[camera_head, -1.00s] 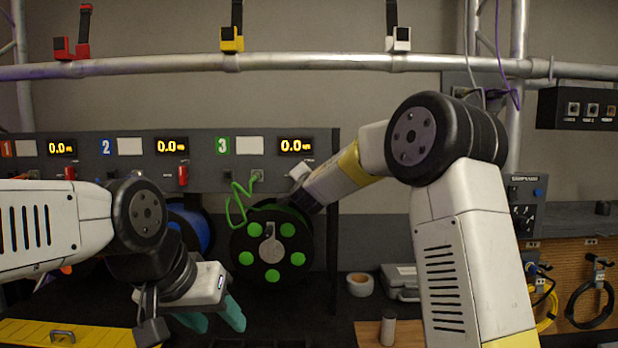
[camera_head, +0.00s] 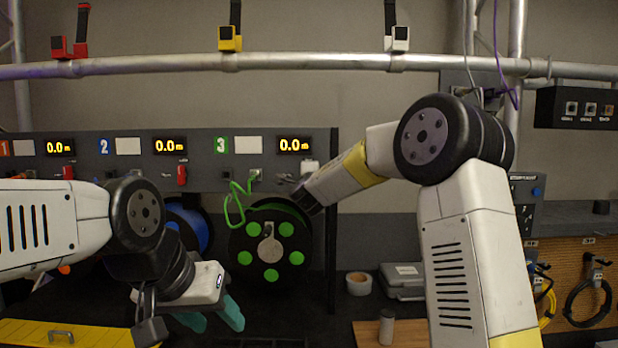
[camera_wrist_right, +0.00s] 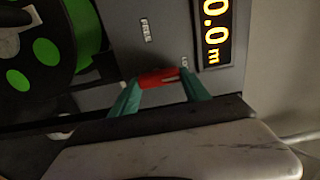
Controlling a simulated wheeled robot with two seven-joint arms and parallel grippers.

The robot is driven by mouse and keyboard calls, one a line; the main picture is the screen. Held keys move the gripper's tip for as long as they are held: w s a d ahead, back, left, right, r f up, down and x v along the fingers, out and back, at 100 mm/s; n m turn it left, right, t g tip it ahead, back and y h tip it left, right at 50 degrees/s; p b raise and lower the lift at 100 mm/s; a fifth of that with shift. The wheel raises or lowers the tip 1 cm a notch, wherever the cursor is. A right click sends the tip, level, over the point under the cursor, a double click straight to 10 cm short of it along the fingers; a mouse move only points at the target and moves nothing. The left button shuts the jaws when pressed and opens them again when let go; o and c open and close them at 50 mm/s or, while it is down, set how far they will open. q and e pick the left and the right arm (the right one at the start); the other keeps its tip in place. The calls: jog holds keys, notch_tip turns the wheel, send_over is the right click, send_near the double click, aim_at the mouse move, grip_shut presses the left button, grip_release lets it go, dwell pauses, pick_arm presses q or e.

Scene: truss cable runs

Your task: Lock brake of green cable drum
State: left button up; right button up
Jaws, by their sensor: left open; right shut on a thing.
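The green cable drum (camera_head: 268,245), a black reel with green discs, stands under the panel section marked 3. Its edge also shows at the left of the right wrist view (camera_wrist_right: 45,50). A red brake lever (camera_wrist_right: 158,77) on the panel below the display lies between the teal fingertips of my right gripper (camera_wrist_right: 160,88), which is shut on it. In the head view my right wrist hides that lever. My left gripper (camera_head: 212,318) is open and empty, low in front of the bench, left of the drum.
Displays read 0.0 m. Another red lever (camera_head: 182,175) sits under section 2, above a blue drum (camera_head: 188,228). A green cable (camera_head: 235,205) loops from the panel. A tape roll (camera_head: 358,283) and grey case (camera_head: 402,280) stand right of the drum. A truss bar (camera_head: 300,63) crosses above.

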jog(key=shift+f, duration=0.1)
dwell(0.4)
jog(key=o, duration=1.4)
jog(key=s, duration=0.7)
jog(key=shift+s, duration=0.4)
